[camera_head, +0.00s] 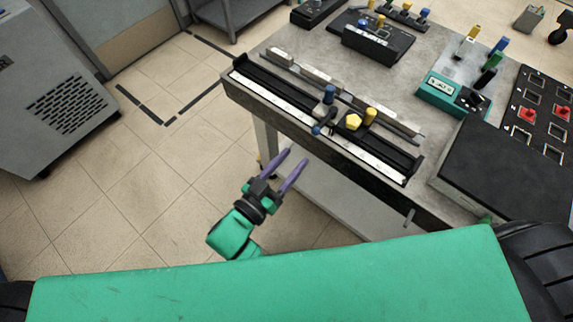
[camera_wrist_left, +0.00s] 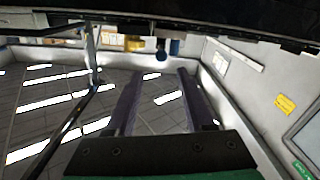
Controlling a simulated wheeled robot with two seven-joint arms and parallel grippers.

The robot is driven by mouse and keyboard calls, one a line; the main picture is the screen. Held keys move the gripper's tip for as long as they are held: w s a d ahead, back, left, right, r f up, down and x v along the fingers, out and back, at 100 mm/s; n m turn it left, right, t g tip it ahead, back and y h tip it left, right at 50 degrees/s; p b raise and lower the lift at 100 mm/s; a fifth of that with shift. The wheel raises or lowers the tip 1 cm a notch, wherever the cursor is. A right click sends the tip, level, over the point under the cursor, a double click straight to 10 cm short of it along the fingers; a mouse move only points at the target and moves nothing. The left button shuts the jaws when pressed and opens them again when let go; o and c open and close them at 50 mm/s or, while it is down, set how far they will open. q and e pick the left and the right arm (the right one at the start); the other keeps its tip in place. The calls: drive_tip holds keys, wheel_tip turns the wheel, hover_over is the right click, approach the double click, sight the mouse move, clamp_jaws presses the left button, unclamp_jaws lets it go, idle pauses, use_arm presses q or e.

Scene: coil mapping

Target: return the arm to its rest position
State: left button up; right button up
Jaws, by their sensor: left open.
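My left gripper (camera_head: 283,170) has two purple fingers, spread apart with nothing between them. It is in front of and below the near edge of the workbench (camera_head: 290,58), over the tiled floor. Its green arm comes up from behind my green body at the bottom of the head view. In the left wrist view the gripper (camera_wrist_left: 160,75) points out over open space, with the dark underside of the bench across the top. My right gripper is in neither view.
A black rail fixture (camera_head: 388,163) with a blue knob (camera_head: 329,94) and a yellow knob (camera_head: 353,121) runs along the bench's near edge. A teal device (camera_head: 440,95) and a black box (camera_head: 505,165) stand to the right. A grey cabinet (camera_head: 50,90) is at left. Floor between is clear.

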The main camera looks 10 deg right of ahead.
use_arm(q)
drive_tip(key=shift+v, duration=0.8)
drive_tip(key=s+a+f+n+g+y, duration=0.1)
drive_tip(key=a+f+g+y, duration=0.15)
drive_tip(key=a+f, duration=0.6)
drive_tip(key=s+a+f+g+y, duration=0.1)
drive_tip(key=a+f+y, duration=0.25)
drive_tip(key=f, duration=0.95)
drive_tip(key=s+a+f+n+g+y, duration=0.1)
drive_tip(key=a+f+g+y, duration=0.3)
drive_tip(key=f, duration=0.6)
drive_tip(key=s+a+f+n+g+y, duration=0.1)
drive_tip(key=s+a+f+g, duration=0.1)
drive_tip(key=s+a+f, duration=0.4)
drive_tip(key=s+a+f+n+g+y, duration=0.1)
drive_tip(key=s+a+f, duration=0.5)
drive_tip(key=s, duration=0.7)
drive_tip(key=shift+s+a+f+g+y, duration=0.3)
drive_tip(key=shift+a+f+g+y, duration=0.1)
drive_tip(key=shift+a+g, duration=0.25)
